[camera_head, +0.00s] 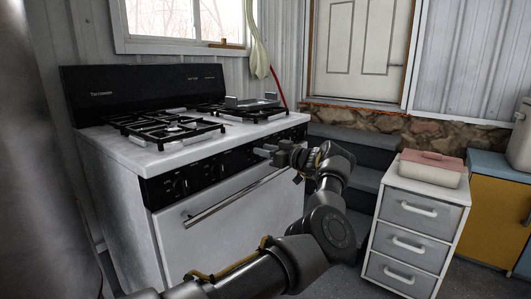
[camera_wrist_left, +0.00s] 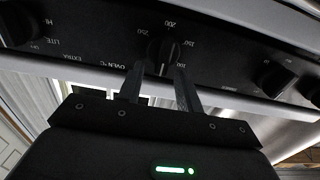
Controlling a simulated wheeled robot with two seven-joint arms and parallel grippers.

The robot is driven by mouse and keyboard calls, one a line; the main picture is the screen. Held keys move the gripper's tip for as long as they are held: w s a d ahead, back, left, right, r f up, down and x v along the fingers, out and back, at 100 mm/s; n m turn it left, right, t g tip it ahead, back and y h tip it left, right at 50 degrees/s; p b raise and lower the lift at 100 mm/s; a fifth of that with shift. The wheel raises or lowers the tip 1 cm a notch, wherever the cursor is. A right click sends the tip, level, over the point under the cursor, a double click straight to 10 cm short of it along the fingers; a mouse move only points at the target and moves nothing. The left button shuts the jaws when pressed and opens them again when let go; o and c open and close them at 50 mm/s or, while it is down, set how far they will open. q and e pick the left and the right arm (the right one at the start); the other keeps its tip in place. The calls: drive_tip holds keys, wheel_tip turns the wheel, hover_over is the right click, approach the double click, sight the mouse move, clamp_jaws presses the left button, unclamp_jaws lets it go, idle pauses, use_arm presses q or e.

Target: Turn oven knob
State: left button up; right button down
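The white stove (camera_head: 130,150) has a black front panel with dark knobs. The oven knob (camera_wrist_left: 163,52) is upside down in the left wrist view, ringed by numbers, with "OVEN °C" printed beside it. My left gripper (camera_head: 264,152) is at the panel, right of the stove's middle, and hides this knob in the head view. Its fingers (camera_wrist_left: 160,72) are spread, with the tips at the two sides of the knob's lower part. Whether they touch it I cannot tell. My right gripper is not in view.
The oven door handle (camera_head: 237,196) runs just below the panel. Other knobs (camera_head: 181,184) are on the panel, with another (camera_wrist_left: 273,77) beside the oven knob. Grey steps (camera_head: 362,157) and a white drawer cabinet (camera_head: 415,225) stand at right. Burner grates (camera_head: 170,127) are on top.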

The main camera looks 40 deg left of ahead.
use_arm(q)
drive_tip(key=shift+a, duration=0.1)
clamp_jaws()
idle(0.4)
